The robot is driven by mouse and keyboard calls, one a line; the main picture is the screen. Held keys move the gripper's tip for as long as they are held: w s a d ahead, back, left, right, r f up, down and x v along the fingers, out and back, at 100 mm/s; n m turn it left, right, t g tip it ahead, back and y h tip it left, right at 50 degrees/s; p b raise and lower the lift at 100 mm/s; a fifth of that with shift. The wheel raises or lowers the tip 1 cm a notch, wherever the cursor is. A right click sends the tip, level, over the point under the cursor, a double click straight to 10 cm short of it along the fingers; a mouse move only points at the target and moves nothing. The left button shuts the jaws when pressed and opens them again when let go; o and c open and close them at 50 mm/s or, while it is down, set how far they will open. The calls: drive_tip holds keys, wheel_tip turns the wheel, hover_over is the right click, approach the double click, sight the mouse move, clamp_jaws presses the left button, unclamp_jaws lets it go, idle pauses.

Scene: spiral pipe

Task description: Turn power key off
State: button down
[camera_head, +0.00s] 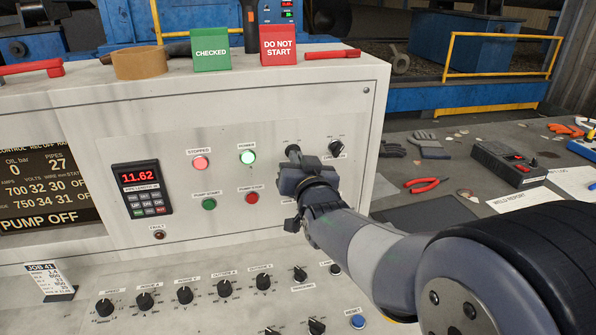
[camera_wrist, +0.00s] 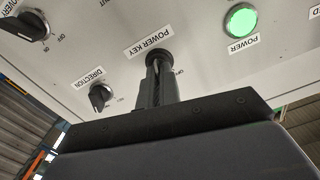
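The power key (camera_wrist: 158,55) is a dark round switch on the pale control panel, under its POWER KEY label, with an OFF mark to its right in the wrist view. My gripper (camera_wrist: 157,80) points straight at it, its narrow dark fingers close together at the switch. They appear shut on the key, and they hide most of it, so its angle does not show. In the head view my gripper (camera_head: 293,154) is at the panel's right part and covers the key. The green POWER lamp (camera_head: 247,157) is lit and also shows in the wrist view (camera_wrist: 240,20).
A dark knob (camera_head: 336,147) is right of my gripper; the DIRECTION knob (camera_wrist: 101,97) shows in the wrist view. A red STOPPED lamp (camera_head: 201,163), green button (camera_head: 209,204) and red button (camera_head: 252,198) lie left. Several knobs line the sloped panel (camera_head: 235,260) below.

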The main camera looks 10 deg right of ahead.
drive_tip(key=shift+a+n+b, duration=0.1)
drive_tip(key=shift+n+b, duration=3.1)
drive_tip(key=shift+n, duration=0.9)
drive_tip(key=c, duration=1.6)
unclamp_jaws()
drive_tip(key=shift+c, duration=0.2)
drive_tip(key=s, duration=1.1)
drive_tip(key=shift+w, duration=0.2)
